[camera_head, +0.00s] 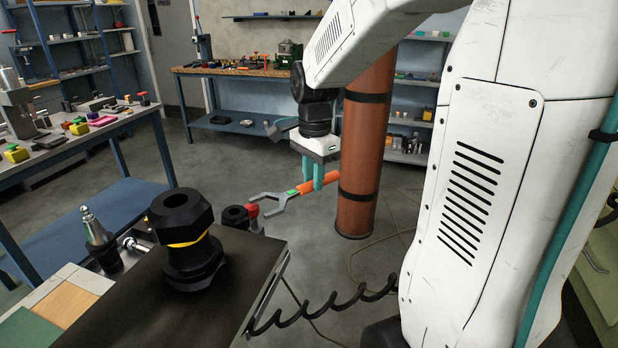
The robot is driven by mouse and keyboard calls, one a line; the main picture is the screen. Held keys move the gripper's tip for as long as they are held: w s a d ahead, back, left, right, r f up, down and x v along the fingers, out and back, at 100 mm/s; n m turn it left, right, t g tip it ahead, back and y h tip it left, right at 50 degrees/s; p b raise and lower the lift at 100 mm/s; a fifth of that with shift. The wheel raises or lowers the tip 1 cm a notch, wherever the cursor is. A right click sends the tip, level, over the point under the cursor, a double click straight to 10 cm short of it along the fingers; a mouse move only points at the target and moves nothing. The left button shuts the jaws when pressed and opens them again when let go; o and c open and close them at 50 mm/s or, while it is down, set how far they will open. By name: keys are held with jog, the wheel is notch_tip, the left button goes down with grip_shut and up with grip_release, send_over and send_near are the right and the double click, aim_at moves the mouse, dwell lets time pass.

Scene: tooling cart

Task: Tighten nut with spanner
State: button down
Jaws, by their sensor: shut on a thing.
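A large black hex nut (180,212) sits upright on top of a black threaded fitting (192,268), with a yellow band showing below the nut. The fitting stands on the dark top of the tooling cart (130,320). The spanner is in the air beyond the cart's right edge. The fingers hide a small part of the spanner.
A tapered tool holder (98,228) and a black cylinder (236,216) with a red knob stand behind the cart top. A brown pillar (364,150) rises behind my gripper. A workbench (70,145) with small parts is at left. A coiled black cable (320,312) hangs at the cart's right.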

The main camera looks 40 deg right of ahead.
jog(key=shift+d, duration=0.1)
jog(key=shift+r, duration=2)
